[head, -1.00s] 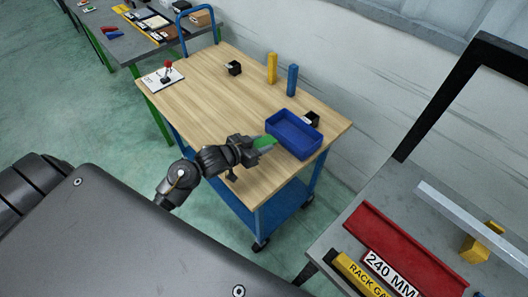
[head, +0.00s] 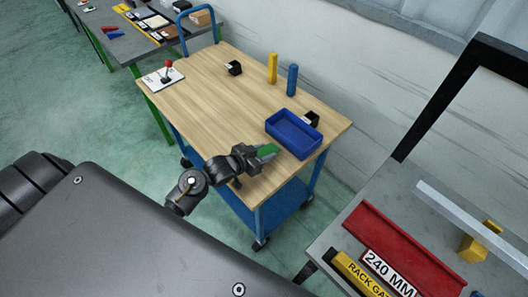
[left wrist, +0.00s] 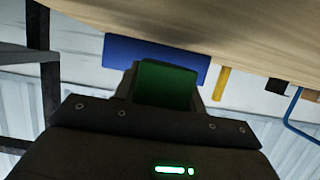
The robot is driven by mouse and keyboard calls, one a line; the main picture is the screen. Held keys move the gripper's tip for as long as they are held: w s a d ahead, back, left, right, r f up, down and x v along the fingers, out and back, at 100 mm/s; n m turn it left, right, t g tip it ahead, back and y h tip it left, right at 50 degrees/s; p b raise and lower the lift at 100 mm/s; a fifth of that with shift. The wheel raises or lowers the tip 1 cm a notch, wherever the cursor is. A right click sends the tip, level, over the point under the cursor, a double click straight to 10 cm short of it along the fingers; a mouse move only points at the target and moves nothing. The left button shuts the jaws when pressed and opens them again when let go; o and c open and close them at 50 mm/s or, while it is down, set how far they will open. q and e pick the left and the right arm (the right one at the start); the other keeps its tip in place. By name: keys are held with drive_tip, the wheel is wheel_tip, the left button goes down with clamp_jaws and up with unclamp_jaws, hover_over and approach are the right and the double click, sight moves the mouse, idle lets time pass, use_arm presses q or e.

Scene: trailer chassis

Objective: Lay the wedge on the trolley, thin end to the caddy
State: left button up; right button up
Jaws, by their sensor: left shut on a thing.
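The green wedge (head: 267,150) is held in my left gripper (head: 264,155) over the right front part of the trolley's wooden top (head: 190,112). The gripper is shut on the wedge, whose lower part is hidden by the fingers. The blue caddy (head: 292,133), an open tray, stands on the trolley just beyond the wedge, near the right end. In the left wrist view the wedge (left wrist: 166,84) sticks out between the fingers in front of the caddy (left wrist: 120,52). I cannot tell whether the wedge touches the top. My right gripper is not in view.
A yellow post (head: 272,68), a blue post (head: 292,80) and a black block (head: 234,68) stand at the trolley's back. A joystick box (head: 164,77) is at its left. A grey bench with a red tray (head: 400,255) is at the lower right. The trolley's middle is clear.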

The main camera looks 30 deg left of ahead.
use_arm(q)
drive_tip(key=shift+s+d+f, duration=0.1)
drive_tip(key=shift+s+f, duration=0.15)
drive_tip(key=shift+f, duration=0.3)
drive_tip(key=o, duration=1.1)
drive_tip(key=shift+s+d+f, duration=0.15)
drive_tip(key=shift+f, duration=0.05)
drive_tip(key=shift+r, duration=0.55)
drive_tip(key=v, duration=1)
drive_tip(key=shift+a+r+b, duration=0.4)
drive_tip(key=shift+a, duration=0.05)
drive_tip(key=shift+s+a+r, duration=0.15)
drive_tip(key=shift+s+r, duration=0.15)
drive_tip(key=shift+s, duration=0.2)
